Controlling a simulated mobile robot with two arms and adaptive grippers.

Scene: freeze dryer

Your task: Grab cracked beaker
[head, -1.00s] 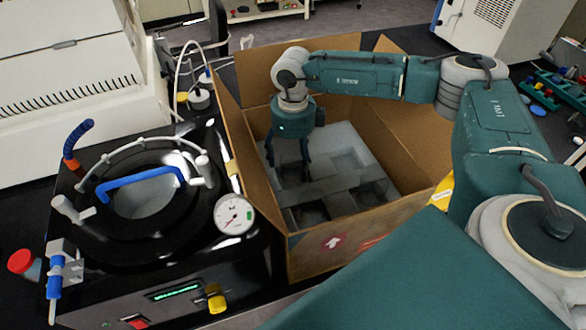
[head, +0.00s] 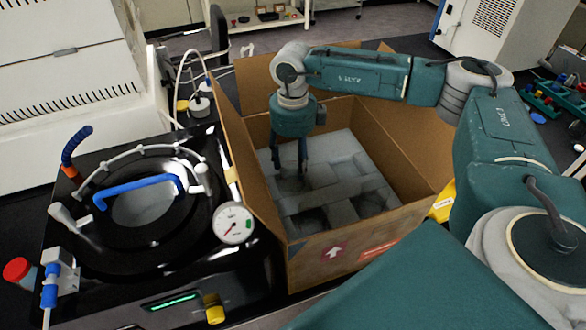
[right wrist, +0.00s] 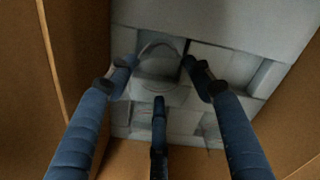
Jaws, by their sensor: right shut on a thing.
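A glassy, round-rimmed beaker (right wrist: 158,62) sits in a pocket of the grey foam insert (right wrist: 225,30) in the right wrist view. The insert (head: 350,178) lies inside the open cardboard box in the head view, where the beaker is hard to make out. My right gripper (head: 290,170) reaches down into the box from above. In the right wrist view its dark blue fingers (right wrist: 158,80) surround the beaker and are shut on it. A crack cannot be made out. My left gripper is not in view.
The cardboard box (head: 318,262) has tall walls and raised flaps around my right gripper. On the left stands a black freeze dryer (head: 60,240) with a round chamber, a blue handle and a gauge (head: 234,223). A white machine (head: 70,85) stands behind it.

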